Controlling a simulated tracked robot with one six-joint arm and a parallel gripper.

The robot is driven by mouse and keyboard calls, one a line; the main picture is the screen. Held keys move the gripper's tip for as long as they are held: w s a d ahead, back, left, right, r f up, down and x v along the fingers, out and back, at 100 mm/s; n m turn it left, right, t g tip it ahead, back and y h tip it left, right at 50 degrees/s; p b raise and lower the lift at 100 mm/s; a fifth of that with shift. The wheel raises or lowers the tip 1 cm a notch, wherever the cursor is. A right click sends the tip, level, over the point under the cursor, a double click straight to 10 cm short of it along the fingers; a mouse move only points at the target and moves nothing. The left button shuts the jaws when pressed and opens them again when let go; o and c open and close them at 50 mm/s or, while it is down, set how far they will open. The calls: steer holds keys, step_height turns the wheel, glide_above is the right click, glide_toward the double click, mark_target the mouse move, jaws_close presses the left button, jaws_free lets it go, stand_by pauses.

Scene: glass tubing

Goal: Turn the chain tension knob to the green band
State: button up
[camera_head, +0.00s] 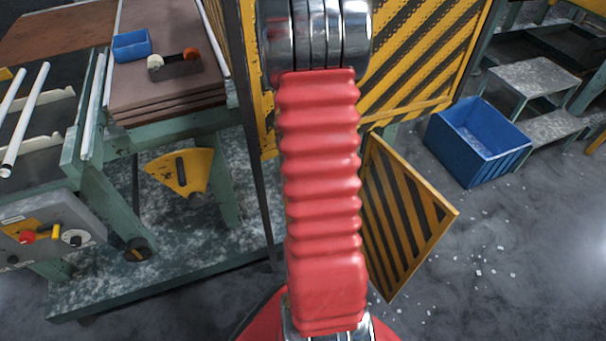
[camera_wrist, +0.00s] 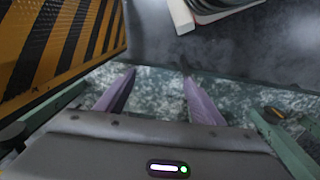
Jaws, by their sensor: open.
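A black round knob (camera_head: 137,250) sits low on the green machine frame in the head view; I cannot tell whether it is the chain tension knob. A pale round dial (camera_head: 75,238) is on the grey control panel at far left. No green band can be made out. My gripper (camera_wrist: 158,75) shows in the wrist view with its two purple fingers spread and nothing between them. Speckled floor or base plate lies beyond the fingers. A small dark piece with a yellow part (camera_wrist: 275,112) is at the right of that view, apart from the fingers. My gripper is not visible in the head view.
Striped panels (camera_head: 395,225) stand behind my arm, and a striped panel (camera_wrist: 50,40) is close on the wrist view's left. A blue bin (camera_head: 478,142) stands right.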

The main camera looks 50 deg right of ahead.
steer(key=s+d+f+t+h, duration=0.1)
steer(key=d+f+t, duration=0.2)
steer(key=f, duration=0.7)
steer(key=s+d+f+t+h, duration=0.1)
steer(key=d+f+t, duration=0.15)
steer(key=f, duration=0.75)
steer(key=s+d+f+t+h, duration=0.1)
steer(key=d+f+t, duration=0.25)
steer(key=f, duration=0.65)
steer(key=w+d+r+t+h, duration=0.1)
steer(key=w+r+t+h, duration=0.1)
steer(key=r, duration=0.4)
steer(key=w+d+r+t+h, duration=0.2)
steer(key=r+t+h, duration=0.1)
steer(key=r, duration=0.4)
steer(key=shift+w+d+t, duration=0.2)
steer(key=shift+w+t, duration=0.05)
steer(key=shift+t, duration=0.55)
steer(key=shift+f, duration=0.1)
steer(key=x, duration=1.4)
